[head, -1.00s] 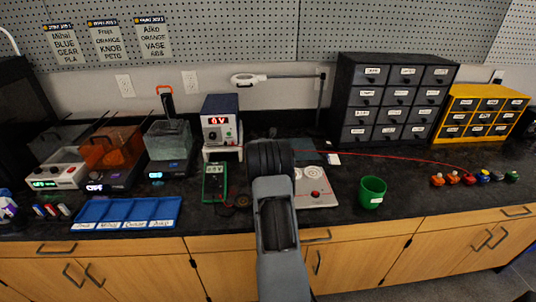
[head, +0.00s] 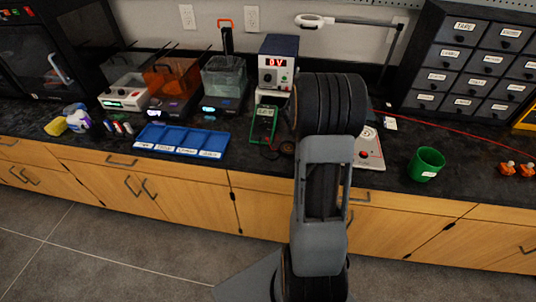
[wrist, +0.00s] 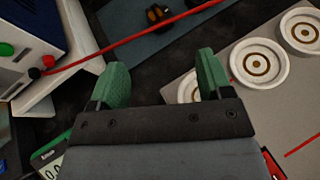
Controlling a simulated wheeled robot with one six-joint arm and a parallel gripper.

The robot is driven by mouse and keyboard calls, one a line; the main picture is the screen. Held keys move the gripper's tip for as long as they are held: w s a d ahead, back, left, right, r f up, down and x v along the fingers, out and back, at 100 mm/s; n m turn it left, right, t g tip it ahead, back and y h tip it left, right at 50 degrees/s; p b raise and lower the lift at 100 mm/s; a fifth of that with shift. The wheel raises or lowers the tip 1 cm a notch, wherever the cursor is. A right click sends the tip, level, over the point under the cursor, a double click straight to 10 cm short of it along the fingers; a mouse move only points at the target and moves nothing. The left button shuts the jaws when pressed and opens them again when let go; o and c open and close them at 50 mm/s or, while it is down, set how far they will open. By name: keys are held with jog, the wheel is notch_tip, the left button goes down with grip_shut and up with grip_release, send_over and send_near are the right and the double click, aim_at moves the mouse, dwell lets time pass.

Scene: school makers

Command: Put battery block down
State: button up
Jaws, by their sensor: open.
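My gripper (wrist: 163,72) shows in the wrist view with its two green fingers spread apart and nothing between them. Beneath it are dark bench top and a stretched red lead (wrist: 135,40). A small orange and black object (wrist: 160,16) lies on a blue-grey mat (wrist: 190,38) beyond the fingertips; I cannot tell whether it is the battery block. A pale board (wrist: 262,105) with round white pads lies right of the fingers. In the head view my arm hides the gripper and the bench behind it. No battery block can be made out for certain.
The power supply (head: 278,66) stands left of my arm, reading 0V, with a green multimeter (head: 263,124) in front. A blue tray (head: 181,141) lies further left. A green cup (head: 427,164) stands right. Dark drawers (head: 478,62) stand at the back right.

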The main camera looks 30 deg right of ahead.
jog(key=s+a+r+m+g+y, duration=0.1)
jog(key=s+a+m+y, duration=0.3)
jog(key=a, duration=0.7)
jog(key=s+a+r+m+g+y, duration=0.1)
jog(key=s+a+m+y, duration=0.3)
jog(key=s+a+m, duration=0.4)
jog(key=s+a+m+y, duration=0.4)
jog(key=a+m, duration=0.6)
jog(key=a, duration=0.6)
jog(key=s, duration=0.2)
jog(key=shift+s+a+r+m+g, duration=0.15)
jog(key=shift+s+r+m+g, duration=0.15)
jog(key=shift+s+r+g, duration=0.1)
